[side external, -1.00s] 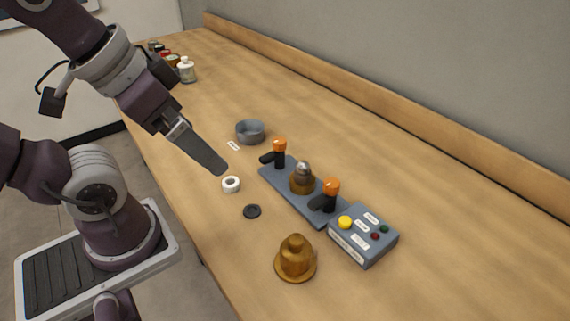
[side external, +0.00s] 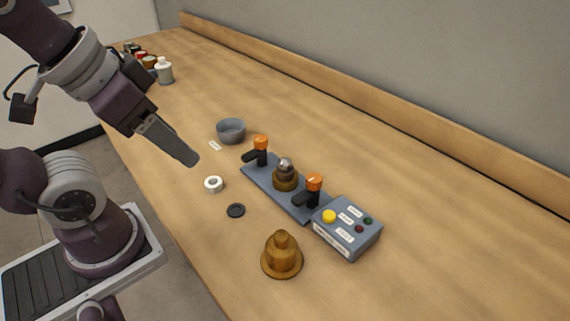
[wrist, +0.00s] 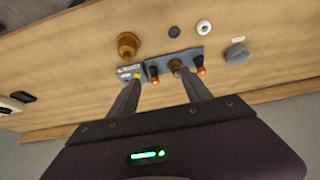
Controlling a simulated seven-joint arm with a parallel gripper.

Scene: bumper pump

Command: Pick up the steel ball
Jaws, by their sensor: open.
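The steel ball (side external: 286,164) is a small shiny grey sphere. It sits on a brown-gold seat (side external: 285,181) in the middle of a grey-blue plate (side external: 305,208), between two black clamps with orange tops (side external: 260,142) (side external: 314,181). In the wrist view the seat area (wrist: 175,64) shows beyond the right finger's tip, and the ball is too small to make out clearly. My gripper (side external: 195,161) is open and empty, above the table to the left of the plate. In the wrist view its two fingers (wrist: 161,78) are spread apart.
A grey control box (side external: 347,228) with coloured buttons adjoins the plate's right end. Bottles (side external: 164,71) stand far left. The right side of the table is clear.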

